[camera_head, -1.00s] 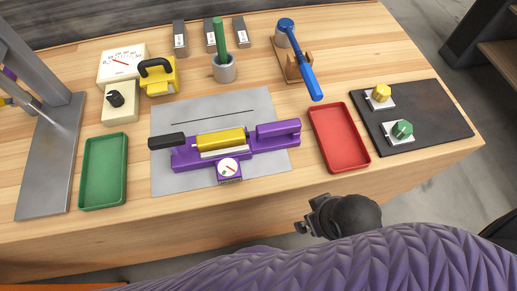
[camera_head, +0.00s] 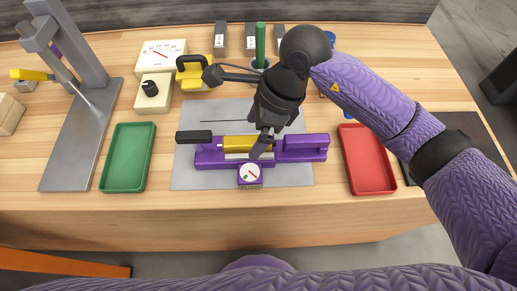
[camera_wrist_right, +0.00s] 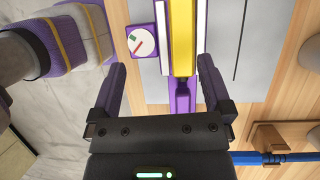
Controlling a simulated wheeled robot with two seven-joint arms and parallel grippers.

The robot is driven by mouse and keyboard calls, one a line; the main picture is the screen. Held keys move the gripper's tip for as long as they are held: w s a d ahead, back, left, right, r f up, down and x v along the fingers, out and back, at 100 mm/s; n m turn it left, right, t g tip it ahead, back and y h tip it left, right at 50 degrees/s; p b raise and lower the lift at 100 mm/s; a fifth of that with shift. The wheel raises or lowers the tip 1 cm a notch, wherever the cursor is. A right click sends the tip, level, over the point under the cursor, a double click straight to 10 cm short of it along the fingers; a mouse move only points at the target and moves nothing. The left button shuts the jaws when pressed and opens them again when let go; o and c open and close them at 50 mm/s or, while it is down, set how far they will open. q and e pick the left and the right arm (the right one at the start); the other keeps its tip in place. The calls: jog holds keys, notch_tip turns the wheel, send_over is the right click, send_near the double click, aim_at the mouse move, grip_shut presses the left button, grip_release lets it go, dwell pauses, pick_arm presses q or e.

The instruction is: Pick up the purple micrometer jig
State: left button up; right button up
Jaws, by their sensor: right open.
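The purple micrometer jig (camera_head: 306,148) lies on a grey plate in the middle of the bench. It carries a yellow cylinder (camera_head: 236,142), a black handle at its left end and a round dial (camera_head: 249,173) at its front. My right gripper (camera_head: 262,146) is over the jig, pointing down, right of the yellow cylinder, and hides part of it. In the right wrist view the gripper (camera_wrist_right: 160,64) is open, with the jig (camera_wrist_right: 183,98) showing between its fingers, nearer the right finger. I cannot tell whether a finger touches it. My left gripper is out of view.
A green tray (camera_head: 128,158) lies left of the grey plate (camera_head: 190,178) and a red tray (camera_head: 366,160) right of it. A metal stand (camera_head: 78,135) is at far left. A gauge (camera_head: 160,58), a yellow-handled block (camera_head: 194,72) and a green rod (camera_head: 260,42) stand behind.

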aim_at(287, 146)
jog(key=w+d+h, duration=0.1)
jog(key=d, duration=0.1)
jog(key=d+h, duration=0.1)
jog(key=d, duration=0.1)
jog(key=w+d+h, duration=0.1)
jog(key=d+h, duration=0.1)
jog(key=shift+w+d+r+t, duration=0.2)
jog(key=shift+w+t, duration=0.1)
jog(key=shift+t, duration=0.1)
jog(key=f+b, duration=0.1)
jog(key=f, duration=0.2)
jog(key=f+b, duration=0.1)
jog(key=f, duration=0.2)
jog(key=f+b, duration=0.1)
jog(key=f, duration=0.3)
jog(key=shift+s+d+b, duration=0.1)
jog(key=shift+s+b, duration=0.2)
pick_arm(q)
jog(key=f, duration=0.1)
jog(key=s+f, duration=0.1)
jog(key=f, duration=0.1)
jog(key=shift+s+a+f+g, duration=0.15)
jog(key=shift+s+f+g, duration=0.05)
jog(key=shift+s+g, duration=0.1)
pick_arm(e)
jog(key=shift+r, duration=0.1)
jog(key=c, duration=0.7)
grip_shut()
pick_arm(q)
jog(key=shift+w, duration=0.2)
